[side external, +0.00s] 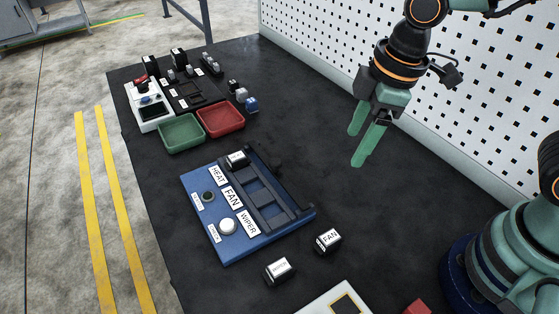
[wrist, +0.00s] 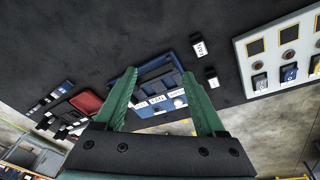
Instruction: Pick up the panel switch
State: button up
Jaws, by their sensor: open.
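Two loose black panel switches with white labels lie on the dark table in front of the blue panel. One reads FAN (side external: 328,240); the label of the other switch (side external: 280,270) is hard to read. Both show in the wrist view, the FAN switch (wrist: 198,47) and the second switch (wrist: 212,79), right of the fingers. The blue panel (side external: 208,232) carries HEAT, FAN and WIPER labels, and a black switch (side external: 237,158) sits at its HEAT end. My gripper (side external: 355,147) is open and empty, above the table and apart from the switches.
A green tray (side external: 181,133) and a red tray (side external: 221,119) stand beyond the panel, near several small parts. A white board (wrist: 252,73) with switches lies at the right in the wrist view. A perforated wall (side external: 310,50) borders the table's back. The table between panel and wall is clear.

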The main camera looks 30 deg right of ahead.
aim_at(327, 240)
jog(key=s+a+f+n+g+h, duration=0.1)
jog(key=s+a+f+n+g, duration=0.1)
jog(key=s+a+f+n, duration=0.4)
jog(key=shift+n, duration=0.6)
jog(key=shift+w+a+f, duration=0.25)
jog(key=shift+f, duration=1.65)
jog(key=shift+w+a+f, duration=0.2)
jog(key=shift+a+f, duration=0.1)
jog(key=shift+f, duration=1.6)
jog(key=shift+w+a+f, duration=0.25)
jog(key=shift+f, duration=1.65)
grip_shut()
